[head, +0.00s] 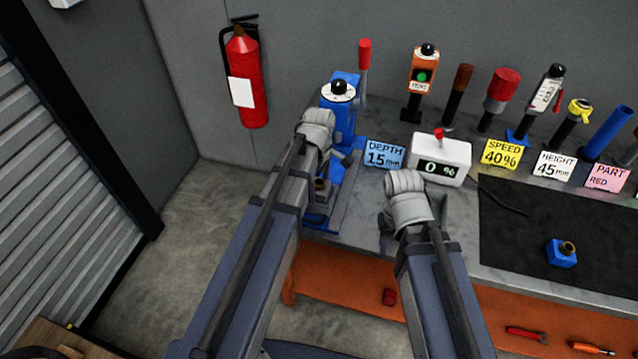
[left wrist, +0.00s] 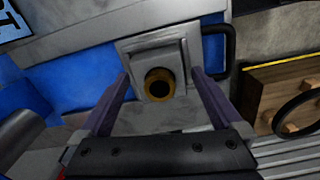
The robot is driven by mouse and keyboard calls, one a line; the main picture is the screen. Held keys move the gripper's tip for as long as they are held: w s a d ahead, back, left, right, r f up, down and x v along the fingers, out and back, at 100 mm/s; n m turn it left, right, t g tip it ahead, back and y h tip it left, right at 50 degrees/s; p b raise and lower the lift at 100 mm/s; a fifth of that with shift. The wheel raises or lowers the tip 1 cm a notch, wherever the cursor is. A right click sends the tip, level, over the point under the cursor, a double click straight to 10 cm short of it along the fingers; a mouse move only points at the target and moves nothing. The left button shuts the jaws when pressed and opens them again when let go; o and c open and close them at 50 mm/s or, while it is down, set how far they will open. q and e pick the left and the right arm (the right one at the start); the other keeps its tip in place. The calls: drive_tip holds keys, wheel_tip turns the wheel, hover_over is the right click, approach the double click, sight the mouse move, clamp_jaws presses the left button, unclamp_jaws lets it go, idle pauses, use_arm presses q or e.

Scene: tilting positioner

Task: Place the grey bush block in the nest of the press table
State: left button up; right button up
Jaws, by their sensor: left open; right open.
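The grey bush block (left wrist: 143,50), square with a brass bush (left wrist: 160,86) in its face, lies between the spread fingers of my left gripper (left wrist: 161,74) in the left wrist view. The fingers look apart from its sides. Whether it sits down in the nest I cannot tell. In the head view my left gripper (head: 321,178) is low at the blue press (head: 341,118), mostly hidden by its own arm; a bit of brass shows there. My right gripper (head: 387,228) is open and empty over the bench front, right of the press.
A blue block with a bush (head: 562,254) stands on the dark mat (head: 510,225). A white display box (head: 440,160) reading 0 % and several signs stand behind my right gripper. Levers and posts line the bench back. An orange shelf (head: 345,285) lies below.

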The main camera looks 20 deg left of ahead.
use_arm(q)
wheel_tip(320, 180, up, 12)
drive_tip(key=p, duration=1.1)
drive_tip(key=shift+p, duration=0.35)
